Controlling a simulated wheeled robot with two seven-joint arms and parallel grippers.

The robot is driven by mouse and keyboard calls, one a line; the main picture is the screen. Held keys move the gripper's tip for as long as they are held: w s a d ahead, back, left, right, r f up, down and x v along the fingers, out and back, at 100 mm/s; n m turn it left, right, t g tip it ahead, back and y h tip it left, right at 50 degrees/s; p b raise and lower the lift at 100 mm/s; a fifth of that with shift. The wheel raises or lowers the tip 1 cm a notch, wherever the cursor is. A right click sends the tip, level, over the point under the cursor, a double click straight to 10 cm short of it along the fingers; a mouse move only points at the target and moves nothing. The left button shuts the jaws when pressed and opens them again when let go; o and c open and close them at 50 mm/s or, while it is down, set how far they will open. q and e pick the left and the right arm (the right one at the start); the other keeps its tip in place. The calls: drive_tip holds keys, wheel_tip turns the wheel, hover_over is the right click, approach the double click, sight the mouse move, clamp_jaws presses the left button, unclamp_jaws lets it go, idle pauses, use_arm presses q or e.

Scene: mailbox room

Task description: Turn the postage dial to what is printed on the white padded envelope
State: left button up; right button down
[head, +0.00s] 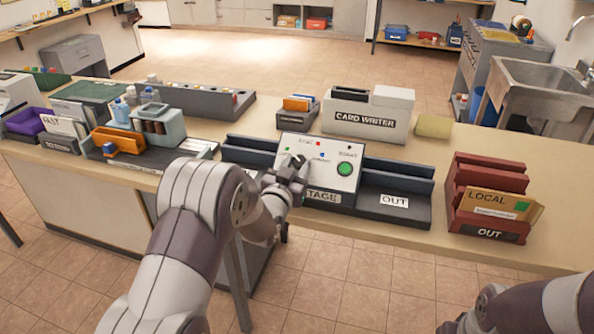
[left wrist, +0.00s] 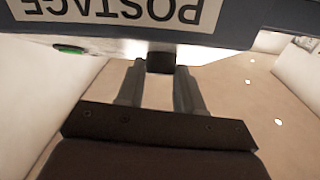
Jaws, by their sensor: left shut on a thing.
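My left gripper (head: 294,172) is at the left part of this panel and covers the dial there. In the left wrist view, its fingers (left wrist: 158,88) are shut on a dark knob (left wrist: 160,62), the postage dial, below the POSTAGE label. The dial's setting cannot be read. A white piece marked FAST (head: 62,123) is at the far left; I cannot tell whether it is the padded envelope. My right gripper is out of view.
A red OUT rack (head: 487,231) at the right holds a brown envelope marked LOCAL (head: 490,204). The card writer (head: 366,124) stands behind the postage machine. A grey stand with an orange item (head: 118,139) is to the left.

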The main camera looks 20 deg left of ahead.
use_arm(q)
drive_tip(key=shift+a+m+h, duration=0.3)
drive_tip(key=shift+m+h, duration=0.8)
drive_tip(key=shift+m, duration=0.1)
drive_tip(key=shift+a+m+g+h, duration=0.1)
drive_tip(key=shift+m+g+h, duration=0.3)
drive_tip(key=shift+m+h, duration=0.25)
drive_tip(key=shift+w+a+r+m+g+h, duration=0.1)
drive_tip(key=shift+m+g+h, duration=0.15)
drive_tip(key=shift+m+h, duration=0.3)
drive_tip(key=shift+w+a+r+m+g+h, duration=0.1)
drive_tip(key=shift+m+g+h, duration=0.2)
drive_tip(key=shift+m, duration=0.3)
drive_tip(key=m+g+h+p, duration=0.1)
drive_tip(key=m, duration=0.1)
drive_tip(key=m+g+h+p, duration=0.1)
drive_tip(key=m+h, duration=0.1)
drive_tip(key=shift+w+a+r+g+p, duration=0.1)
drive_tip(key=shift+a+r+g+p, duration=0.1)
drive_tip(key=shift+g+p, duration=0.2)
drive_tip(key=shift+w+a+m+g+h+p, duration=0.1)
drive_tip(key=shift+m+g+h+p, duration=0.5)
drive_tip(key=shift+m+g+p, duration=0.65)
drive_tip(key=shift+m+b, duration=0.3)
drive_tip(key=shift+m, duration=0.05)
drive_tip(key=o, duration=1)
drive_tip(key=shift+f, duration=0.1)
